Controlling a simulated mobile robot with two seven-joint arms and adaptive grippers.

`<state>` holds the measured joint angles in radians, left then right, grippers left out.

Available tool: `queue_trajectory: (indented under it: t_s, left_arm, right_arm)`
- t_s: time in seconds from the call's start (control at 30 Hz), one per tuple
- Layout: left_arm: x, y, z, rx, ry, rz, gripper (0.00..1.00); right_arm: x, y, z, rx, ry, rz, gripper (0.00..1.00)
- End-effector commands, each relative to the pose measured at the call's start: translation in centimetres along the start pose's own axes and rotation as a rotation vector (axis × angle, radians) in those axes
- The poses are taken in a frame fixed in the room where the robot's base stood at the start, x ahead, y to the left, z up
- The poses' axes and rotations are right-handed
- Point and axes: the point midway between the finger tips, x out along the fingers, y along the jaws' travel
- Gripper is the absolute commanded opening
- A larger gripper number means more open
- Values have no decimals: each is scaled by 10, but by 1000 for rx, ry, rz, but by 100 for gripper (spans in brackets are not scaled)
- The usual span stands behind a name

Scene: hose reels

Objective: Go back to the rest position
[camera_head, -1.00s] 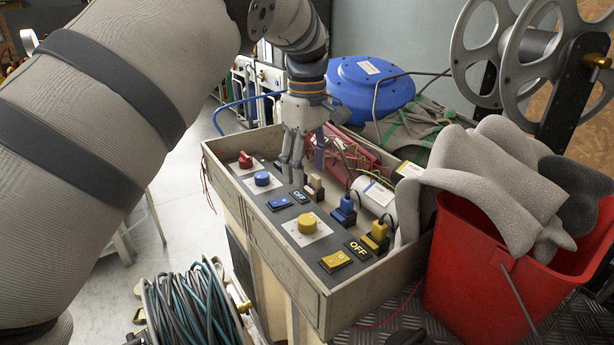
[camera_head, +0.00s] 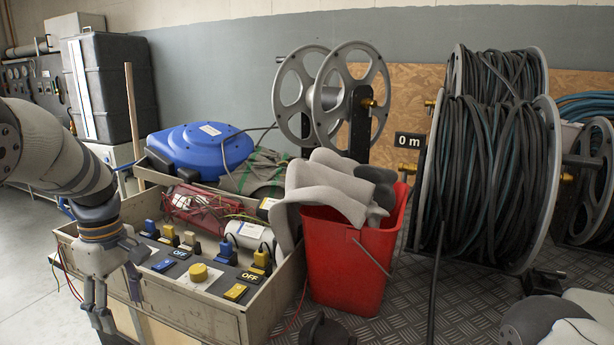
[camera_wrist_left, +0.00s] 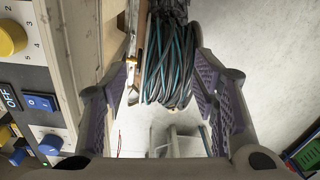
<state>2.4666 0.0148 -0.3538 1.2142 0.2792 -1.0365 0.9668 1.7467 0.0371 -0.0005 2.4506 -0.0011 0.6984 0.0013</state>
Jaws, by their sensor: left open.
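My left gripper (camera_head: 120,306) is open and empty. In the head view it hangs fingers down at the left front of the wooden control box (camera_head: 205,318), close to its left wall. The left wrist view shows its two spread fingers (camera_wrist_left: 166,92) with nothing held between them. My right gripper is not in view; only a grey piece of my right arm shows at the lower right.
A red bucket (camera_head: 343,270) with grey cloths stands right of the box. A blue reel (camera_head: 200,146) lies behind it. Large hose reels (camera_head: 488,180) stand at right. In the wrist view, a coiled hose (camera_wrist_left: 168,62) is beyond the fingers. The floor at left is clear.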

Motion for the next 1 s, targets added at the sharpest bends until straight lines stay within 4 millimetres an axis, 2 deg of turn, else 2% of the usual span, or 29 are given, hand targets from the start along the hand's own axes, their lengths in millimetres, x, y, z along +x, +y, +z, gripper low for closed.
queue_trajectory:
  t_s: [0.03, 0.17, 0.2, 0.27, 0.3, 0.37, 0.4, 0.5, 0.6, 0.63, 0.7, 0.77, 1.0]
  left_arm:
    - [32, -13, 5, 56, 6, -22, 54]
    - [122, -63, 22, 255, 27, -83, 54]
    - [149, -86, 30, 329, 29, -102, 54]
    - [187, -124, 47, 454, 26, -130, 54]
    - [209, -155, 61, 547, 18, -148, 54]
    - [235, -203, 86, 694, -3, -164, 54]
    - [247, -235, 104, 792, -21, -169, 54]
    - [256, -308, 148, 1018, -79, -157, 54]
    - [248, -358, 183, 1180, -134, -124, 54]
    - [245, -369, 191, 1214, -145, -114, 54]
    - [238, -384, 203, 1270, -164, -94, 54]
    - [235, -390, 208, 1294, -172, -85, 54]
    - [235, -391, 209, 1301, -172, -81, 54]
  right_arm:
    - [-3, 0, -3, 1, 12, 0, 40]
    - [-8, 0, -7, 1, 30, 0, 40]
    - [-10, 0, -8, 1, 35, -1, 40]
    - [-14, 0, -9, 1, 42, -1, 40]
    - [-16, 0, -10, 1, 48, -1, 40]
    - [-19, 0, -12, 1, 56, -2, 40]
    - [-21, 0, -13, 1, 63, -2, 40]
    - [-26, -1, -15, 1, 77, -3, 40]
    - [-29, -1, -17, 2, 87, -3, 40]
    - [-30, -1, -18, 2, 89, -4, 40]
    - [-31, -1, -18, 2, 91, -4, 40]
    - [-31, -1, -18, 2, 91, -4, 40]
    - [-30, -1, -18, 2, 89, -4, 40]
